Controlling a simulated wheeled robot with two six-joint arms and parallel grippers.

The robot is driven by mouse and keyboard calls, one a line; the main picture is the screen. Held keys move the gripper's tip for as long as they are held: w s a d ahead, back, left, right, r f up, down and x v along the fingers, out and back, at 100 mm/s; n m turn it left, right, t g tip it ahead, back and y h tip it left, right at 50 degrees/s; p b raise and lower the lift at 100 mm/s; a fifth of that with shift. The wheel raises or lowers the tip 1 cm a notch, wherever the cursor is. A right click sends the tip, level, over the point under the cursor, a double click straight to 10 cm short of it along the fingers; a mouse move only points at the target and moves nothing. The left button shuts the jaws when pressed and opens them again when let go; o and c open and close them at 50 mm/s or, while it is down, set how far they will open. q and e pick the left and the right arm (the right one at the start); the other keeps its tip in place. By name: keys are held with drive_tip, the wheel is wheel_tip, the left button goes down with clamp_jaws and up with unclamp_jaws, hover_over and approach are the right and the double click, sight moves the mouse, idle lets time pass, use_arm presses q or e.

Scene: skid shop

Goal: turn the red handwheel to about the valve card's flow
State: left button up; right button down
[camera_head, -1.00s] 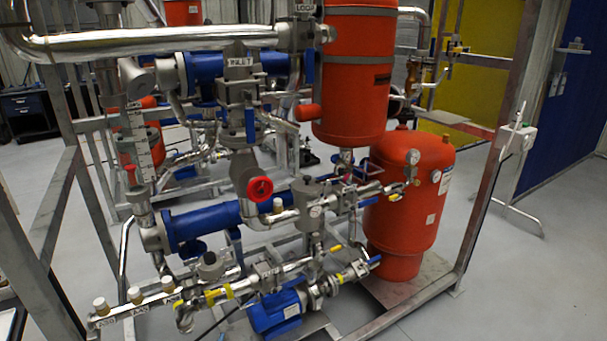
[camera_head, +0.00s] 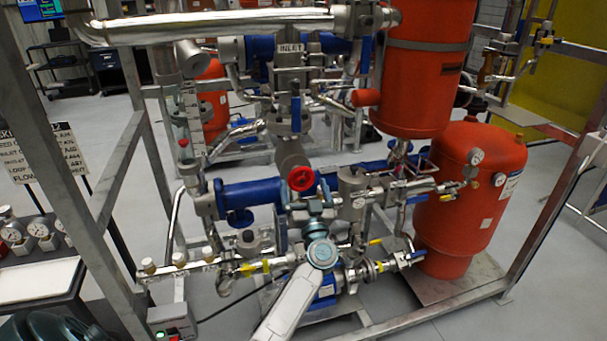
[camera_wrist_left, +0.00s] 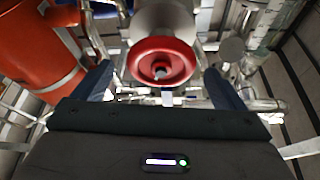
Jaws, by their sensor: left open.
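The red handwheel (camera_head: 301,178) sits on the grey valve body below the INLET label, near the middle of the head view. My left gripper (camera_head: 306,197) is just in front of and below it, open and empty. In the left wrist view the handwheel (camera_wrist_left: 162,62) appears between the two spread fingers, with a visible gap on each side. I cannot tell how far the fingertips reach along the rim. A white card with dark printing (camera_head: 45,156) stands at the far left; its text includes FLOW, but its figures are too small to read surely. My right gripper is not in view.
Blue horizontal pipe (camera_head: 250,193), silver pipes and yellow-banded fittings crowd around and below the wheel. A large orange tank (camera_head: 465,200) stands at right. A grey skid frame post (camera_head: 75,215) rises at left, near a gauge bench. Grey floor is open behind the frame.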

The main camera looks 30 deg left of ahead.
sight(302, 180)
use_arm(q)
drive_tip(key=shift+x, duration=1.8)
drive_tip(key=c, duration=1)
drive_tip(key=shift+o, duration=0.2)
drive_tip(key=shift+n+p, duration=0.3)
drive_tip(key=shift+p, duration=0.05)
